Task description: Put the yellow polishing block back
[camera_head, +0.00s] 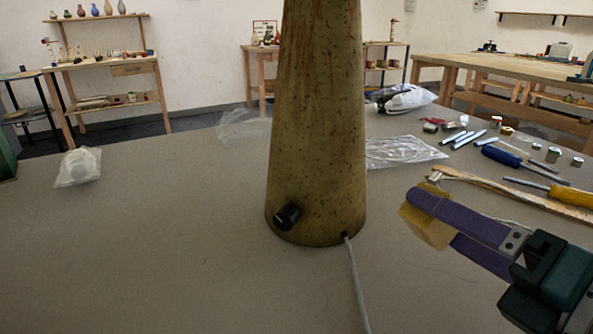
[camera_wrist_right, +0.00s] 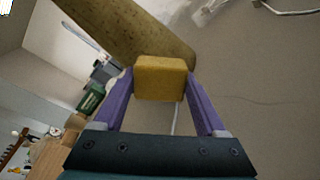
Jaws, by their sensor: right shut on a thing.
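The yellow polishing block (camera_head: 425,228) is between the purple fingers of my right gripper (camera_head: 428,212), to the right of the lamp base. In the right wrist view the block (camera_wrist_right: 160,78) sits between both fingertips of the right gripper (camera_wrist_right: 160,84), which is shut on it. The block appears held above the table, beside the tall speckled lamp base (camera_head: 318,130) and apart from it in the head view. My left gripper is not in view.
The lamp base has a black knob (camera_head: 287,216) and a pale cord (camera_head: 356,285). A blue screwdriver (camera_head: 502,157), a yellow-handled screwdriver (camera_head: 570,195), a wooden strip (camera_head: 500,187) and small metal parts lie at right. Plastic bags (camera_head: 78,166) lie around. The front left table is clear.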

